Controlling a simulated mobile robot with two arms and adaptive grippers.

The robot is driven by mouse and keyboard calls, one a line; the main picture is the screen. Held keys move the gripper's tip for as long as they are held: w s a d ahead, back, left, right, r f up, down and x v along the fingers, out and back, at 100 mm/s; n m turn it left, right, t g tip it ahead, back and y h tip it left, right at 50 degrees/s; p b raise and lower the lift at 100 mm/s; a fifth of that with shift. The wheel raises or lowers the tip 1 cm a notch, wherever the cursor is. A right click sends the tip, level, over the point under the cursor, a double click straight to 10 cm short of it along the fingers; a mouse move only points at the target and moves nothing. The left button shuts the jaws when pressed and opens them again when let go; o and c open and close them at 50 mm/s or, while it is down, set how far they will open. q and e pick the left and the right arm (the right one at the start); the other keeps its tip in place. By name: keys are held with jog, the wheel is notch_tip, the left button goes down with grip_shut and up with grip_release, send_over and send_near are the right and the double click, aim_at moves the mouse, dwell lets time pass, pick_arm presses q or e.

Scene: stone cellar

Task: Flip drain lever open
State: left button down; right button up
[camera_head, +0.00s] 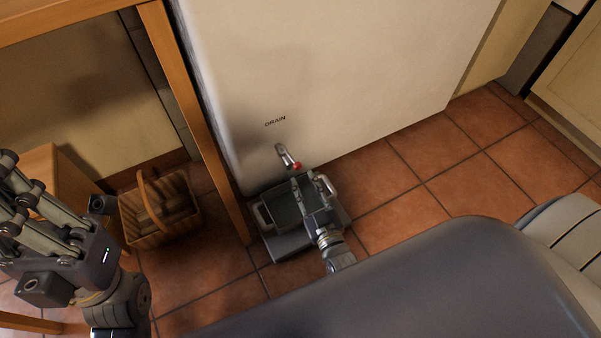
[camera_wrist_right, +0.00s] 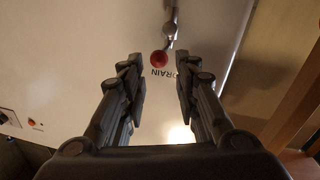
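The drain lever is a small metal fitting (camera_head: 285,156) with a red knob (camera_head: 296,166), low on the white appliance front under the word DRAIN. In the right wrist view the red knob (camera_wrist_right: 158,58) shows just beyond my fingertips, roughly between them. My right gripper (camera_head: 301,180) is close to the lever, above a grey metal pan. In the wrist view its two fingers (camera_wrist_right: 158,82) are apart with nothing between them. My left gripper (camera_head: 18,190) is at the left edge, far from the lever; its fingertips are partly cut off.
The grey pan (camera_head: 263,218) with side handles stands on the tiled floor beneath the drain. A wicker basket (camera_head: 150,236) and a wooden table leg (camera_head: 205,130) are to the left. Open tile floor (camera_head: 440,150) lies to the right.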

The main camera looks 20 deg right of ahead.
jog(key=s, duration=0.6)
jog(key=shift+s, duration=0.35)
jog(key=shift+a, duration=0.1)
